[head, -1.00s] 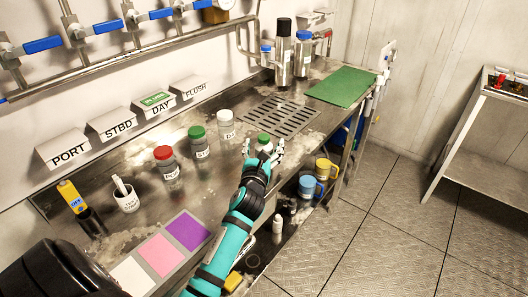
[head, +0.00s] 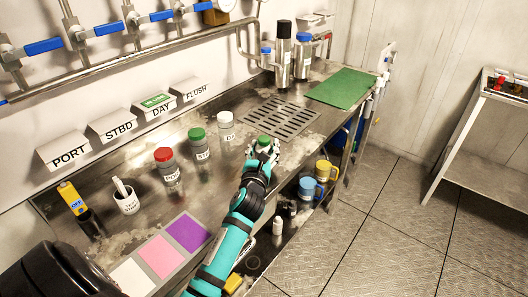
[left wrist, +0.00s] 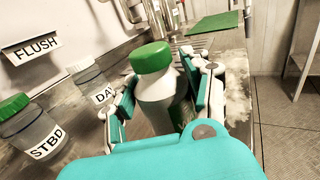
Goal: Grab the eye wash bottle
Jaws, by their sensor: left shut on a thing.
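The eye wash bottle is a white bottle with a green cap (left wrist: 152,58). It stands upright on the steel counter near its front edge, and its green cap shows in the head view (head: 263,141). My left gripper (head: 263,152) is shut on it, with the fingers on both sides of the white body in the left wrist view (left wrist: 160,95). The lower part of the bottle is hidden by my gripper. My right gripper is not in view.
On the steel counter (head: 140,215) stand a red-capped jar (head: 168,165), a green-capped jar (head: 199,146) and a white-capped jar (head: 227,128), left of my gripper. A drain grate (head: 283,115) and green mat (head: 341,86) lie beyond. Mugs (head: 325,170) stand on the lower shelf.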

